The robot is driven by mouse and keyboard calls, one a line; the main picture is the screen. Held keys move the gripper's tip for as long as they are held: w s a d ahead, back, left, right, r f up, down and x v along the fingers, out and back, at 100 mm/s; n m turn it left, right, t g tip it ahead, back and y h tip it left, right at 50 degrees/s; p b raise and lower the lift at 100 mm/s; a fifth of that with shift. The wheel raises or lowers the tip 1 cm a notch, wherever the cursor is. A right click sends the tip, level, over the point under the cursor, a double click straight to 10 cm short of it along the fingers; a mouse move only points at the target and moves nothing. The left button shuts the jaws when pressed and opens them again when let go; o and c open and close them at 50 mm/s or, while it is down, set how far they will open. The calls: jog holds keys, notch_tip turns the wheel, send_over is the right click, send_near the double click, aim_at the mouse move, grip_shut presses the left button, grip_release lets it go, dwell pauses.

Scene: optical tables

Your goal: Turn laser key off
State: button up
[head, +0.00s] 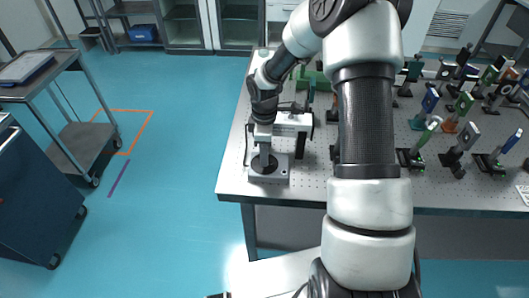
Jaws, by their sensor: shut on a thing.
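A small grey box with a black round switch on its face (282,178) sits at the near left corner of the optical table (236,180). I take it for the laser key box. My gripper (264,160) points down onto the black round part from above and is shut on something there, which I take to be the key. The key itself is hidden by the fingers and too small to make out, so its turn angle cannot be told.
Several optic mounts on posts (465,137) fill the table's right side. A grey cart (78,140) and a dark blue cabinet (35,195) stand at left. The blue floor between is clear.

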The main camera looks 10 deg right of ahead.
dwell(0.3)
jog(key=o, duration=1)
jog(key=shift+o, duration=0.2)
jog(key=shift+r, duration=0.1)
notch_tip(320, 180, up, 17)
jog(key=shift+r, duration=0.15)
